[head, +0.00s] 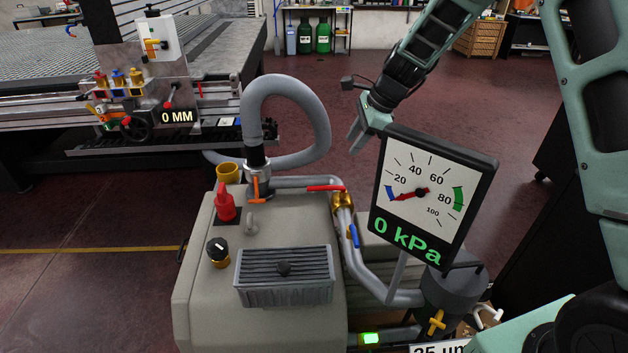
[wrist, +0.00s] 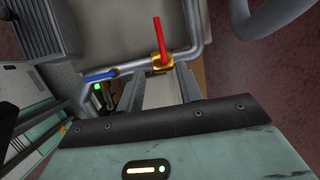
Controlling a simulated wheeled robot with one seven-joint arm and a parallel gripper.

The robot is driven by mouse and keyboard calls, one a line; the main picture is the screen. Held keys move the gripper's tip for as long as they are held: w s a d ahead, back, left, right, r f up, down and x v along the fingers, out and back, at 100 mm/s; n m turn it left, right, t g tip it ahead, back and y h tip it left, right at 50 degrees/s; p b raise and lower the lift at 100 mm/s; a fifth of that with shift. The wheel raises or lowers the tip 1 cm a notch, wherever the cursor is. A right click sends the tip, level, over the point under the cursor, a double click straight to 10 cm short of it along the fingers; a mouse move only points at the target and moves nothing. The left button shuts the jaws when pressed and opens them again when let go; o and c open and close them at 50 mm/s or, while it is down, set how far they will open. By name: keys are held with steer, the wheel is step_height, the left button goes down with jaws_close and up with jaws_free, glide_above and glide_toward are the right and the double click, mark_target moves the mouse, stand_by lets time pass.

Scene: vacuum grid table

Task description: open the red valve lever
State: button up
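The red valve lever (head: 326,188) lies level across the top of the pump unit, pointing left from its brass valve (head: 343,200). In the wrist view the red lever (wrist: 159,42) points up from the brass body (wrist: 162,62), just beyond my fingertips. A blue lever (head: 354,236) sits on the pipe below it, and also shows in the wrist view (wrist: 101,76). My gripper (head: 357,138) is above and behind the red lever, apart from it. In the wrist view my gripper (wrist: 160,84) has its two fingers apart with nothing held.
A gauge panel (head: 430,190) reading 0 kPa stands right of the valve, close to my arm. A grey hose (head: 318,120) loops behind the lever. A red knob (head: 225,204) and an orange handle (head: 256,188) stand to the left. Open floor lies behind.

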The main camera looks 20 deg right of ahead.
mark_target(326, 188)
steer(key=b+x, duration=0.1)
steer(key=x, duration=1.6)
steer(key=shift+a+f, duration=0.1)
jaws_close()
